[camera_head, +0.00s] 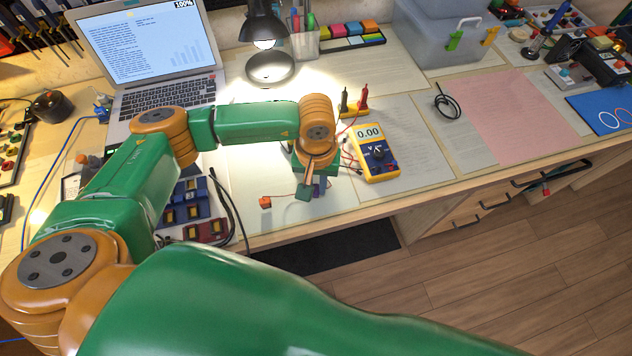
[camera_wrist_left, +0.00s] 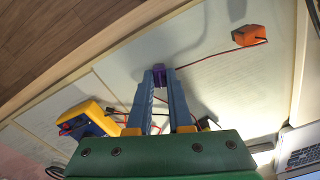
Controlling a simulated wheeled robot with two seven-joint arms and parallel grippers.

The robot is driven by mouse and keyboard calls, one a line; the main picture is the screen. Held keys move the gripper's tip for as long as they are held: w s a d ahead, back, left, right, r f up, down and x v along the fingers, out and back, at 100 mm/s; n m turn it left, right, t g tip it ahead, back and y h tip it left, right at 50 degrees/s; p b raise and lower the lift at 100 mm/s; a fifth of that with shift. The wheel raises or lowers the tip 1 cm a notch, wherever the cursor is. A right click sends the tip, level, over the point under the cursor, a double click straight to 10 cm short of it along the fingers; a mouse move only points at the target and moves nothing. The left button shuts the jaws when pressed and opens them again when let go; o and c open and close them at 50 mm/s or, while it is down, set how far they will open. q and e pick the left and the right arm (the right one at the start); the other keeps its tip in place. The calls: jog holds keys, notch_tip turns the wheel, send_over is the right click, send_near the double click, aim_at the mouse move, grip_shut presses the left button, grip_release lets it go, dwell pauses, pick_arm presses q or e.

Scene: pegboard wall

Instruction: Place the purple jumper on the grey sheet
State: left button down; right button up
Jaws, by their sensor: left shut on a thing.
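My left gripper (camera_head: 312,187) hangs over the pale sheets on the bench, its fingers partly hidden by my wrist. In the left wrist view, its blue-grey fingers (camera_wrist_left: 160,78) are shut on the purple jumper (camera_wrist_left: 158,72) at their tips. A bit of the purple jumper (camera_head: 321,186) shows in the head view. A pale greyish sheet (camera_head: 345,198) lies below it. Several sheets look alike, so I cannot tell for certain which is the grey one. I cannot tell whether the jumper touches the sheet. My right gripper is not in view.
A yellow multimeter (camera_head: 369,152) with red and black leads stands just right of the gripper. A small orange block (camera_head: 265,202) with a red wire lies left of it. A lamp (camera_head: 270,68) and laptop (camera_head: 150,55) stand behind. A pink sheet (camera_head: 515,115) lies right.

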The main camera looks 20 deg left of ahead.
pick_arm(q)
jog(key=c, duration=0.8)
grip_release()
jog(key=shift+c, duration=0.2)
jog(key=shift+r, duration=0.1)
jog(key=shift+r+p, duration=0.3)
jog(key=shift+r, duration=0.05)
notch_tip(320, 180, up, 12)
jog(key=b, duration=0.2)
jog(key=shift+f, duration=0.25)
